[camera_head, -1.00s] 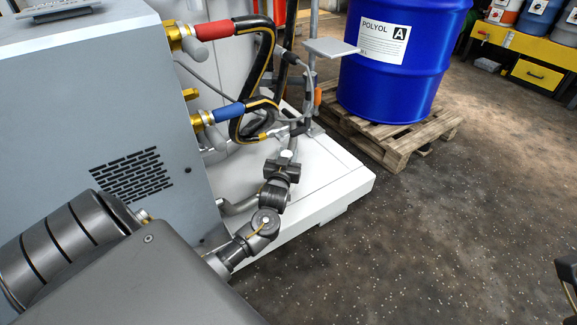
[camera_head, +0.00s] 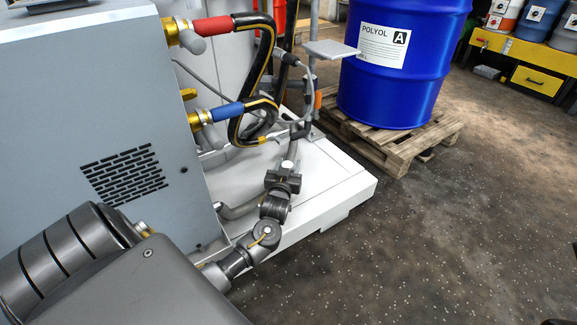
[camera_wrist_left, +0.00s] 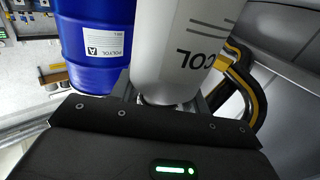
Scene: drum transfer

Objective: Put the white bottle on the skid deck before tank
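The white bottle (camera_wrist_left: 172,50) fills the middle of the left wrist view, with dark lettering that reads upside down there. My left gripper (camera_wrist_left: 165,95) has its fingers on both sides of the bottle's narrow end and appears shut on it. In the head view my left gripper (camera_head: 287,170) is over the white skid deck (camera_head: 335,185); the bottle is not clearly visible there, apart from a small white piece at the fingers. The grey cabinet (camera_head: 95,90) stands on the left of the deck.
Black-and-yellow hoses (camera_head: 262,65) loop from the cabinet close behind the gripper. A small grey plate (camera_head: 332,49) sits on a post. A blue drum (camera_head: 400,75) stands on a wooden pallet (camera_head: 432,140) at right. The floor at lower right is clear.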

